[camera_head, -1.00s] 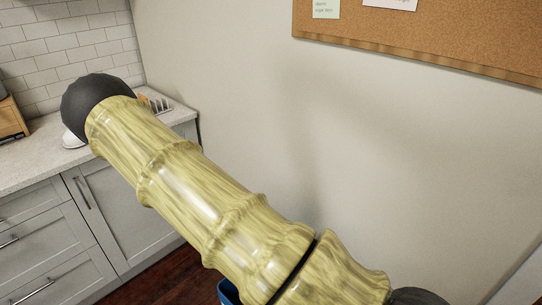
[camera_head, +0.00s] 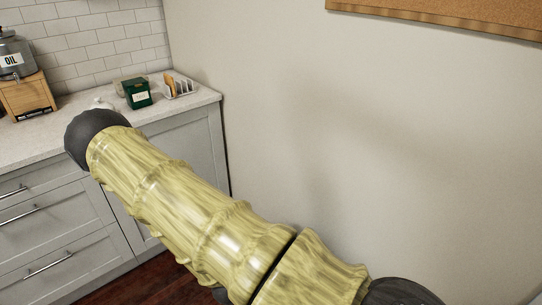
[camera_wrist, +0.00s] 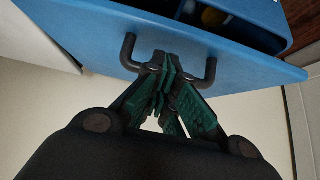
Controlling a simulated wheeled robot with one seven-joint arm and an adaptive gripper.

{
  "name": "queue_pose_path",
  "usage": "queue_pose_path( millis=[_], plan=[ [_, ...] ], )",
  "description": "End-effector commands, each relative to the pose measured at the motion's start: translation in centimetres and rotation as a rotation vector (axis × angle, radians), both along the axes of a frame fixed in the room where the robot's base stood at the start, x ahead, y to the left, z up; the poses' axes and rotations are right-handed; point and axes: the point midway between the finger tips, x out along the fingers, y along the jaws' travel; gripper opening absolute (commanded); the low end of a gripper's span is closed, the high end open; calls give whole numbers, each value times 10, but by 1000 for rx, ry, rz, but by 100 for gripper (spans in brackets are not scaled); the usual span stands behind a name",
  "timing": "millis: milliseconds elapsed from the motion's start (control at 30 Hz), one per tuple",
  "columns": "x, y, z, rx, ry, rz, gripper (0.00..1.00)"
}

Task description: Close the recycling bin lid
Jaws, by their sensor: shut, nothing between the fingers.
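The blue recycling bin shows only in the wrist view, along the top. Its lid (camera_wrist: 95,35) is a wide blue panel that stands open, with a dark opening behind it at the top right. A dark U-shaped handle (camera_wrist: 130,47) sticks out from the panel. My gripper (camera_wrist: 165,60), with green finger pads, is shut at the handle, its fingertips overlapping the middle of it. The fingers hide that part, so I cannot tell whether they touch it. In the head view my arm covers the lower middle, and neither gripper nor bin shows.
A yellowish item (camera_wrist: 212,18) is inside the bin opening. In the head view a counter (camera_head: 60,140) at the left holds an oil dispenser (camera_head: 14,58), a green box (camera_head: 137,93) and a rack (camera_head: 180,86). A bare wall (camera_head: 380,130) is at the right.

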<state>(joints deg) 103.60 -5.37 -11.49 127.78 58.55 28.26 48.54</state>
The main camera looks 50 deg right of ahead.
Motion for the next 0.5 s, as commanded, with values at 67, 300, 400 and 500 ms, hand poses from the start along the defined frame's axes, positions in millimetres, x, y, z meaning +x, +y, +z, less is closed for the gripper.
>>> queue_pose_path(
  millis=[67,300,400,500],
  plan=[
    [0,5,-15,1,2,1,0],
    [0,11,-34,0,0,1,0],
    [0,12,-38,0,0,1,0],
    [0,13,-39,0,0,1,0]
  ],
)
